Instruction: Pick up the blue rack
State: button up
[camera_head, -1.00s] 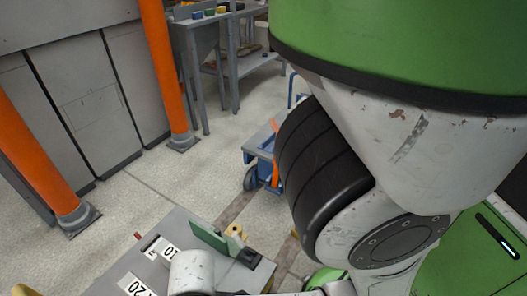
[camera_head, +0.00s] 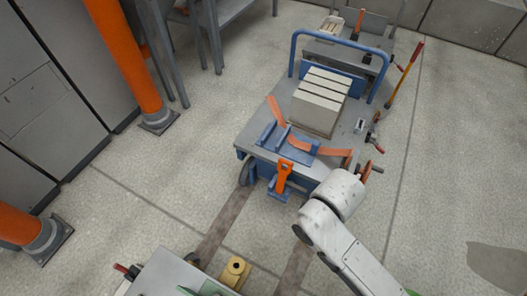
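What looks like the blue rack (camera_head: 299,150), a low blue frame with upright dividers, sits on the near part of the grey deck of a wheeled cart (camera_head: 253,139). An orange strap (camera_head: 335,153) lies across the deck beside it, and its contact with the rack is unclear. My white arm rises from the lower right, and its visible end is just to the right of the cart's near edge. My gripper cannot be made out in this view.
Pale stacked blocks (camera_head: 318,101) stand behind the rack, before the cart's blue handle (camera_head: 341,40). An orange clamp (camera_head: 283,176) is at the cart's front. A grey table (camera_head: 168,275) with a yellow part (camera_head: 234,270) is at the bottom. Open floor lies left and right of the cart.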

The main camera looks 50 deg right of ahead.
aim_at(272, 139)
jog(key=z, duration=0.85)
jog(key=i+l+u, duration=0.25)
jog(key=i+l, duration=0.25)
jog(key=l, duration=0.2)
jog(key=i+l+u, duration=0.15)
jog(key=l, duration=0.2)
jog(key=i+l+u, duration=0.1)
jog(key=i+l, duration=0.2)
jog(key=l+u, duration=0.1)
jog(key=u, duration=1.2)
